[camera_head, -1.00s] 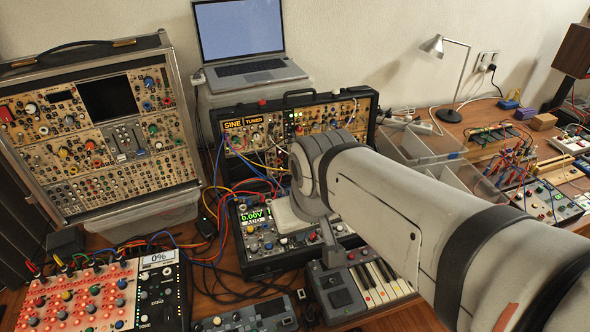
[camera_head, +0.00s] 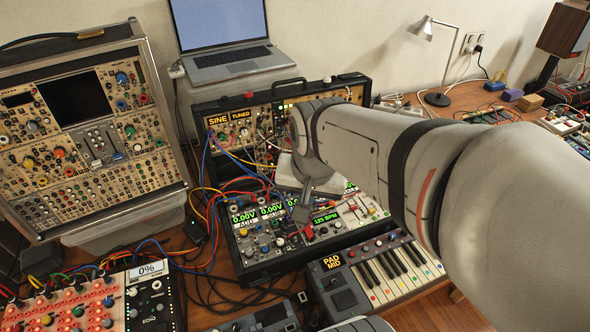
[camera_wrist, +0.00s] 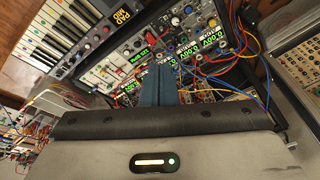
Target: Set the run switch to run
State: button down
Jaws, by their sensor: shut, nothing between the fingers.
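The low synth case (camera_head: 262,262) on the table holds modules with green displays reading 0.00V and, at its right part, a 125 BPM display (camera_head: 325,218). It also shows in the wrist view (camera_wrist: 125,52). I cannot pick out the run switch for sure; small knobs and a red part (camera_head: 308,232) sit just below my gripper near the BPM display. My gripper (camera_head: 302,214) is shut and empty, pointing down over this case. In the wrist view its shut blue-grey fingers (camera_wrist: 160,68) end over the panel beside the 125 BPM display and hide some of it.
A keyboard marked PAD MID (camera_head: 385,272) stands in front on the right. A taller case marked SINE TUNED (camera_head: 240,118) stands behind, with patch cables looping down on the left. A laptop (camera_head: 222,30) and large upright synth case (camera_head: 85,130) stand further back.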

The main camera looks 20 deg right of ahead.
jog(key=w+d+f+m+b, duration=0.3)
jog(key=w+d+f+m, duration=0.2)
jog(key=w+f+m, duration=0.5)
jog(key=m+g+h+b, duration=0.1)
jog(key=m+b, duration=0.3)
jog(key=m, duration=1.2)
send_over(323, 216)
jog(key=s+a, duration=0.1)
jog(key=s, duration=0.1)
jog(key=s+a+x, duration=0.1)
jog(key=x, duration=0.6)
jog(key=shift+s+f, duration=0.2)
jog(key=shift+f, duration=0.35)
jog(key=shift+a+f, duration=0.1)
jog(key=p+x, duration=0.1)
jog(key=x, duration=0.8)
jog(key=shift+f, duration=0.4)
